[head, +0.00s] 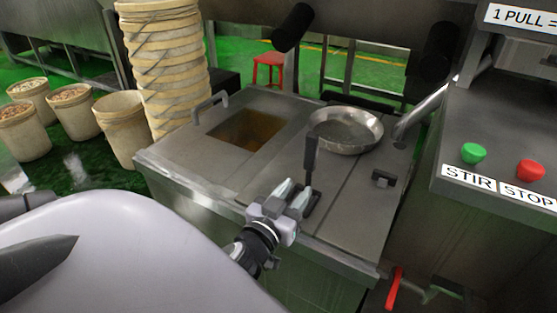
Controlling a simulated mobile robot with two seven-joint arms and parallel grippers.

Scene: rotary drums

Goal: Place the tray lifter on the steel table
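A black upright tool (311,158), which looks like the tray lifter, has a tall handle and a dark flat foot. Its foot appears to be on the steel table (345,215), near the front edge and left of a seam. My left gripper (292,193) reaches in from below. Its two pale fingertips look apart, with a small gap, just left of the tool's lower part. I see nothing clearly between them, and whether a finger touches the tool cannot be told. My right gripper is not in view.
A metal bowl (346,130) sits at the table's back right. A square opening (246,130) and a curved handle (209,106) are on the left. A small dark latch (383,179) is at right. Stacked buckets (165,70) stand left; a button panel (500,172) stands right.

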